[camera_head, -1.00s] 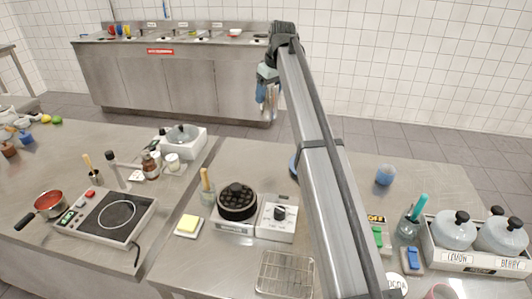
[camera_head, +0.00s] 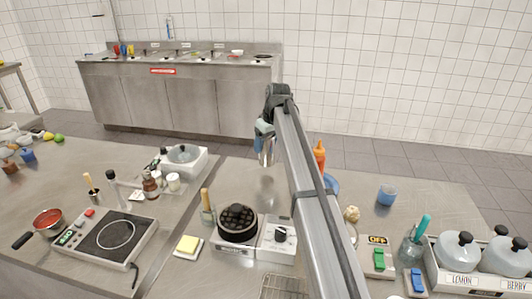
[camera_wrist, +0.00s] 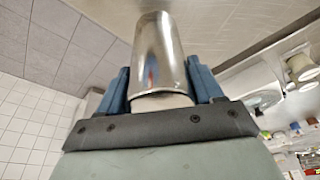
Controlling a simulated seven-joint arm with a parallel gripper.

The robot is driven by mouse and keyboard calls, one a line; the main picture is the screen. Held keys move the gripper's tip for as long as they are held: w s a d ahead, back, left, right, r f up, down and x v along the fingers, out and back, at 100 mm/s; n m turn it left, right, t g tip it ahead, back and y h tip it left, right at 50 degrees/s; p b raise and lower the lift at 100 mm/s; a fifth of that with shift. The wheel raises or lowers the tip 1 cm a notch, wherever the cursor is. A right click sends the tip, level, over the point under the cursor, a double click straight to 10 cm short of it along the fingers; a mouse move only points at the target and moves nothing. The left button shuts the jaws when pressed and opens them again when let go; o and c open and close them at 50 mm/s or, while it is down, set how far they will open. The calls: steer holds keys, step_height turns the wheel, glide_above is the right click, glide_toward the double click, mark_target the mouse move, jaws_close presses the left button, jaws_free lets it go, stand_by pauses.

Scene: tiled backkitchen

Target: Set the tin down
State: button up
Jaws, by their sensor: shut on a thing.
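The tin is a shiny metal cylinder (camera_wrist: 158,50). In the wrist view it stands out between the two blue fingers of my gripper (camera_wrist: 158,84), which are shut on it. In the head view my gripper (camera_head: 264,138) points down near the far edge of the middle worktop (camera_head: 240,175). The tin shows there as a small grey shape (camera_head: 267,158) under the fingers. A faint shadow or reflection lies on the worktop below it, and the tin looks held above the surface. My arm hides part of the worktop to its right.
A blue cup (camera_head: 386,195) stands farther right. The worktop around the tin is bare.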

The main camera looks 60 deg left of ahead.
mark_target(266, 151)
steer(key=shift+f, duration=1.85)
steer(key=shift+f, duration=0.1)
steer(key=o, duration=1.3)
steer(key=v, duration=1.2)
